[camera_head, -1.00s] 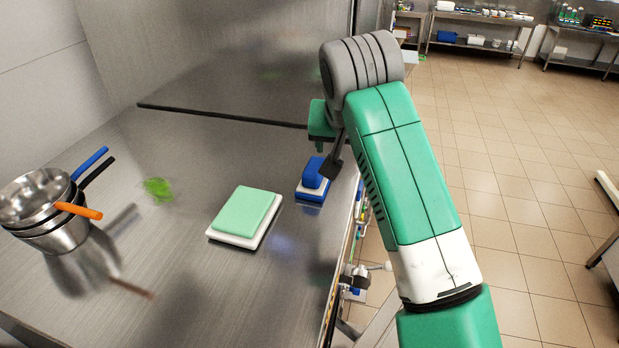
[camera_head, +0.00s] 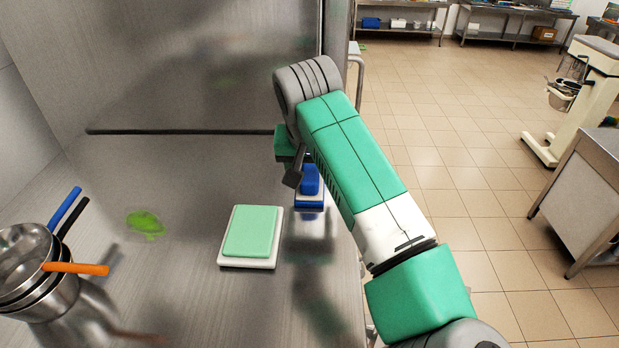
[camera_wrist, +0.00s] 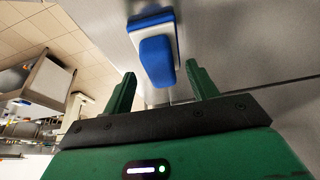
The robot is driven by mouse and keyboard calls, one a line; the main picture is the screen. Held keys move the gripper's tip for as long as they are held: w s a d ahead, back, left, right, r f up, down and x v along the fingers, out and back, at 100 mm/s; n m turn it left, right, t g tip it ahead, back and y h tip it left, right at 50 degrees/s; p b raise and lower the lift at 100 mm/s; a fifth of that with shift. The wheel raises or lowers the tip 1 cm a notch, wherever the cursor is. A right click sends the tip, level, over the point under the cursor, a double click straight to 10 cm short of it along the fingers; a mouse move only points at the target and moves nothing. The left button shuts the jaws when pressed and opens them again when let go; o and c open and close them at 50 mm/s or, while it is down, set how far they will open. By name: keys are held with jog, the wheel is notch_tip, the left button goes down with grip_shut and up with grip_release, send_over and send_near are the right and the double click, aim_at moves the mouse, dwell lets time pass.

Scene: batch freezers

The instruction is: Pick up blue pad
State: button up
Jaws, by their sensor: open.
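The blue pad (camera_head: 309,187) is a blue block with a raised blue handle and a white layer. It lies on the steel table near its right edge, partly behind my arm in the head view. In the wrist view the blue pad (camera_wrist: 156,58) is straight ahead, its handle end pointing toward the gap between my fingers. My gripper (camera_wrist: 160,82) is open and empty, with a green finger on each side of that gap. The handle looks just beyond the fingertips; I cannot tell the exact distance. In the head view my fingers are mostly hidden by the wrist.
A light green pad on a white base (camera_head: 250,236) lies left of the blue pad. Stacked steel pans (camera_head: 38,270) with blue, black and orange handles stand at the left. A green smear (camera_head: 145,223) marks the table. A steel wall (camera_head: 200,70) rises behind.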

jog(key=shift+x, duration=1.2)
jog(key=c, duration=0.8)
jog(key=shift+r, duration=0.55)
notch_tip(320, 180, up, 2)
jog(key=shift+a+r+b, duration=0.1)
jog(key=shift+r+b, duration=0.1)
jog(key=shift+b, duration=0.65)
jog(key=s+b, duration=0.1)
jog(key=s, duration=0.4)
jog(key=s+a+r+b, duration=0.1)
jog(key=s+b, duration=0.1)
jog(key=s, duration=0.3)
jog(key=s+a+b, duration=0.1)
jog(key=s, duration=0.4)
jog(key=shift+s+a+r, duration=0.15)
jog(key=shift+s+r, duration=0.15)
jog(key=shift+s, duration=0.1)
